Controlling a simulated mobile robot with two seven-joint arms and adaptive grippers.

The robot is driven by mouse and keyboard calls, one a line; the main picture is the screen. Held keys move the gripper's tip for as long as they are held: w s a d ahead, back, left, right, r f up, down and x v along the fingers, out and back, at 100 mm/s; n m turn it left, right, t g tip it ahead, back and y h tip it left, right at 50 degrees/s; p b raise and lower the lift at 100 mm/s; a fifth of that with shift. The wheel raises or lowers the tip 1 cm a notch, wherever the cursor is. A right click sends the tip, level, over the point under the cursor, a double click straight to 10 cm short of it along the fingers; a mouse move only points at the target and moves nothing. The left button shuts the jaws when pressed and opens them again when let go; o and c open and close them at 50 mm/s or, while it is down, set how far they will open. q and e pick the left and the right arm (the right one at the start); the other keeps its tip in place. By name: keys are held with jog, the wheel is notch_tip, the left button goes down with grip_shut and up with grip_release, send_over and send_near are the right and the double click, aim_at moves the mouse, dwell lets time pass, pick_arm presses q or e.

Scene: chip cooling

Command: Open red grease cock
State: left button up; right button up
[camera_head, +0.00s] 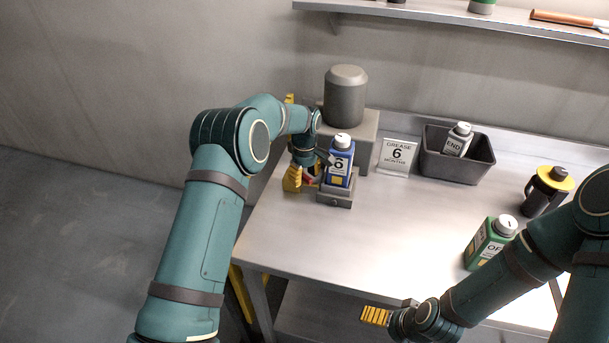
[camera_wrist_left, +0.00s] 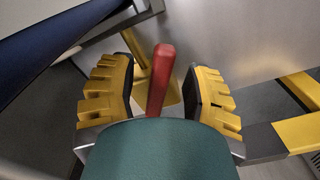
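The red grease cock handle (camera_wrist_left: 160,80) stands between the two yellow-padded fingers of my left gripper (camera_wrist_left: 158,95) in the left wrist view. The fingers are apart, with a gap on each side of the handle. In the head view my left gripper (camera_head: 302,178) is at the left side of the grey machine, beside the blue bottle (camera_head: 341,163). Only a small bit of red (camera_head: 309,179) shows there. The blue bottle stands upright on the machine's front block. My right gripper (camera_head: 376,315) is low in front of the table; its finger opening cannot be made out.
The grey machine (camera_head: 346,97) stands at the table's back left. Right of it are a "GREASE 6 MONTHS" sign (camera_head: 397,156), a dark bin (camera_head: 471,169) holding a grey bottle (camera_head: 457,140), a black-and-yellow container (camera_head: 546,190) and a green bottle (camera_head: 489,242). The table's middle is clear.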

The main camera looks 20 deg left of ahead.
aim_at(305, 175)
pick_arm(q)
jog(key=shift+r, duration=0.15)
notch_tip(305, 175, up, 12)
dwell(0.6)
